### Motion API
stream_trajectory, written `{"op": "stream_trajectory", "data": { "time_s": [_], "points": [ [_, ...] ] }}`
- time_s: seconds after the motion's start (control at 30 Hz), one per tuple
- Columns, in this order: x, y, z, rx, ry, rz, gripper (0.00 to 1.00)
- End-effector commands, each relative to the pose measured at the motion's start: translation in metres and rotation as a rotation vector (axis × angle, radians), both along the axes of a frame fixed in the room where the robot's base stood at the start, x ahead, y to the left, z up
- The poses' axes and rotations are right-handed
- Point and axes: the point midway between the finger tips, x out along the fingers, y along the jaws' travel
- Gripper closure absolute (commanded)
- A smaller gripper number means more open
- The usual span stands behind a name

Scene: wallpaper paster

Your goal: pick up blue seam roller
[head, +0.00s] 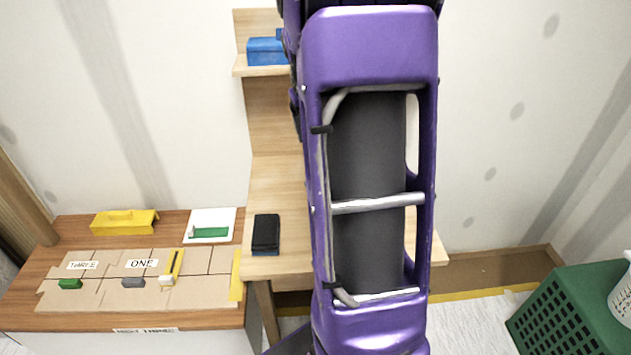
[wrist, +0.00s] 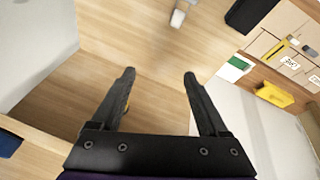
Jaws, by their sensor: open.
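I cannot clearly make out a blue seam roller in either view. A grey-white piece (wrist: 179,14) lies on the wooden desk at the top edge of the wrist view, cut off by the frame; I cannot tell what it is. My gripper (wrist: 159,74) is open, with nothing between its fingers, above the wooden surface and pointing towards that piece. A small yellow bit shows behind the left finger. In the head view my purple arm hides the gripper and much of the desk.
A blue box (head: 265,51) sits on the upper shelf (head: 262,71). A black block (head: 266,232) with a blue lower edge lies on the desk (head: 282,265). The left bench holds a cardboard board (head: 102,296), small tools and a yellow box (head: 124,222). A green crate (head: 572,312) stands right.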

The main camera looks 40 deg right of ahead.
Motion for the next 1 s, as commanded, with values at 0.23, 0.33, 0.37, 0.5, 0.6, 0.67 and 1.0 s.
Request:
{"op": "stream_trajectory", "data": {
  "time_s": [0.23, 0.33, 0.37, 0.5, 0.6, 0.67, 1.0],
  "points": [
    [-0.066, 0.024, -0.062, 0.248, 0.164, -0.201, 0.22],
    [-0.075, 0.030, -0.071, 0.288, 0.188, -0.231, 0.22],
    [-0.077, 0.031, -0.073, 0.294, 0.193, -0.235, 0.22],
    [-0.080, 0.033, -0.096, 0.305, 0.202, -0.241, 0.22],
    [-0.079, 0.033, -0.118, 0.303, 0.201, -0.241, 0.22],
    [-0.079, 0.033, -0.131, 0.303, 0.200, -0.239, 0.22],
    [-0.079, 0.032, -0.189, 0.299, 0.197, -0.238, 0.22]
  ]
}}
